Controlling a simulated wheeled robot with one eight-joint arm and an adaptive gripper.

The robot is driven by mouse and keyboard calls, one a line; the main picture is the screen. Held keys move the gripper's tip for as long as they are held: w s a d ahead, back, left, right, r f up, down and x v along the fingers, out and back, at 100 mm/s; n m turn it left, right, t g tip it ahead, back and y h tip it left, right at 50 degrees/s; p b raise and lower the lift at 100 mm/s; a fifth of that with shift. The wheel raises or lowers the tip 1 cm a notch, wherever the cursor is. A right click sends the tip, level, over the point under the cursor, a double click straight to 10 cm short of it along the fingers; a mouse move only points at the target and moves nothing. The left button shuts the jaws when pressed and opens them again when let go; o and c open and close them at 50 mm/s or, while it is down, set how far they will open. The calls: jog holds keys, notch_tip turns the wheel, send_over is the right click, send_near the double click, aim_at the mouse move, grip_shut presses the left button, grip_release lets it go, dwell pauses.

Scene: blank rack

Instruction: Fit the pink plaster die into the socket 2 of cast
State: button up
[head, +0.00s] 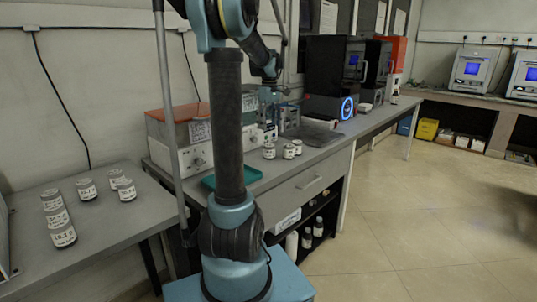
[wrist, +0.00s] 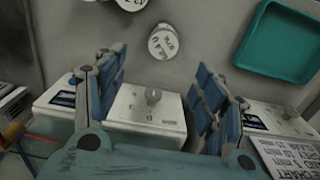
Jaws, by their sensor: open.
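I cannot make out a pink plaster die or a cast with sockets in either view. My gripper (wrist: 160,78) is open in the wrist view, its two blue-grey fingers spread apart with nothing between them. Beyond the fingers is a white instrument (wrist: 148,108) with a round knob. In the head view my arm reaches over the middle bench, and its end is too small and cluttered to make out clearly.
A labelled jar (wrist: 163,42) and a teal tray (wrist: 243,55) lie beyond my gripper. The head view shows jars (head: 269,151) on the middle bench, more jars (head: 63,234) on the left bench, a red-topped instrument (head: 166,130) and dark machines (head: 325,65) behind. Floor at right is clear.

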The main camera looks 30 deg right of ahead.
aim_at(269, 145)
notch_tip(269, 145, down, 7)
jog(key=shift+f, duration=0.1)
jog(key=shift+s+a+f, duration=0.1)
jog(key=shift+s+f, duration=0.05)
jog(key=shift+f, duration=1.2)
jog(key=shift+s+f, duration=0.15)
jog(key=shift+f, duration=1.15)
jog(key=c, duration=1.2)
